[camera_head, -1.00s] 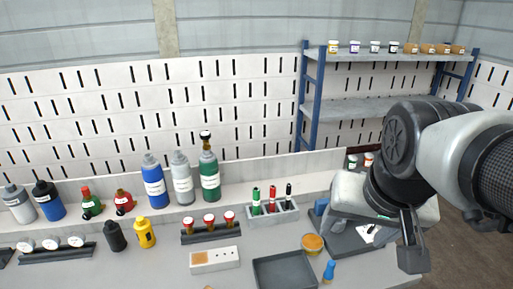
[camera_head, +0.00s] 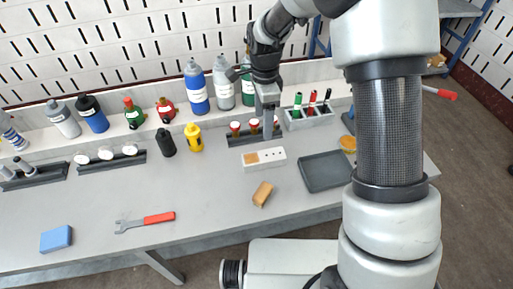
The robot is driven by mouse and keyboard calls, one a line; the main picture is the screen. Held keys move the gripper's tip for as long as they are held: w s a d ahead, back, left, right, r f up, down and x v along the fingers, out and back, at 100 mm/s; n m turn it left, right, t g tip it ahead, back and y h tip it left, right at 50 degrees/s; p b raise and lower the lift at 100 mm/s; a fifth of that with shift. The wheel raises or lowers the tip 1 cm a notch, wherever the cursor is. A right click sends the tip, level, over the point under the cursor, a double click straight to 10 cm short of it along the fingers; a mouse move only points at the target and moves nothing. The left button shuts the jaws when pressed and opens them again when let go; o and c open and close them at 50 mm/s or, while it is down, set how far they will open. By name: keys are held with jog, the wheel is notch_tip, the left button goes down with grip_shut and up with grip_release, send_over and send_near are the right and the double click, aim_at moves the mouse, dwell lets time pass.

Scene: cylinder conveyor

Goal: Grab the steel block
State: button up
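My gripper (camera_head: 268,132) hangs pointing down over the bench. It is above and behind a pale block (camera_head: 279,156) with a tan patch and small dark holes, in front of the small red-topped gauges. Its fingers show nearly edge-on, so I cannot tell whether they are open or whether anything is between them. No object is clearly recognisable as the steel block. The pale block is light grey to white, but its material is not clear. A tan block (camera_head: 262,194) lies nearer on the bench, apart from the gripper.
A dark grey tray (camera_head: 325,171) lies right of the pale block. A red-handled wrench (camera_head: 145,222) and blue block (camera_head: 56,239) lie on the front left of the bench. Bottles, including a blue one (camera_head: 197,88), stand behind. The front middle of the bench is mostly clear.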

send_over(264, 156)
jog(key=f, duration=1.2)
jog(key=shift+w+a, duration=0.2)
jog(key=shift+w, duration=0.1)
jog(key=f, duration=0.5)
jog(key=shift+s+d+f, duration=0.15)
jog(key=shift+s, duration=0.1)
jog(key=c, duration=1.4)
